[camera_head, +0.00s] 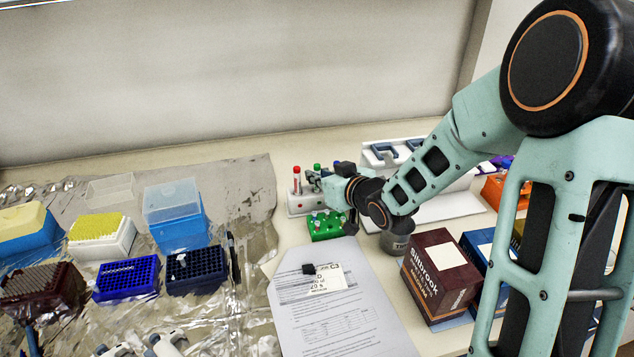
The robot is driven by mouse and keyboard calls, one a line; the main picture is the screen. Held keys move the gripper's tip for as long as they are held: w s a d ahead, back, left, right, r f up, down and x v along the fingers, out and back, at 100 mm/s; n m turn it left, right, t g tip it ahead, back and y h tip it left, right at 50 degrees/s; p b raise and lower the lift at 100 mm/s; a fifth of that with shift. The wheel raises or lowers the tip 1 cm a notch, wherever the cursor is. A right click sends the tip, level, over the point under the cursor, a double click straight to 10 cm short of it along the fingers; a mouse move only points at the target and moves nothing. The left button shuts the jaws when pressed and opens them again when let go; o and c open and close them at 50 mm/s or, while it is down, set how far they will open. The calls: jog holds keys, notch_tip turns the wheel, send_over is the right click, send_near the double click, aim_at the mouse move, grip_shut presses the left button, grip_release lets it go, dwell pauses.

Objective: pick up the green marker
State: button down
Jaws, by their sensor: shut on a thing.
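The green marker (317,167) shows only as a small green top at the back of the bench, by a white holder (296,207). My gripper (315,180) reaches in from the right and is shut around the marker just below that top. My fingers hide most of its body. I cannot tell whether its lower end is still in the holder. A red-capped marker (297,180) stands upright in the holder, just left of my fingers.
A green rack (325,228) with small tubes sits just in front of the holder. A brown box (440,276) stands at right, and printed paper (345,320) lies in front. Blue tip racks (126,279) and boxes cover the foil at left.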

notch_tip(320, 180, up, 10)
jog(key=p, duration=0.2)
jog(key=shift+p, duration=0.3)
dwell(0.3)
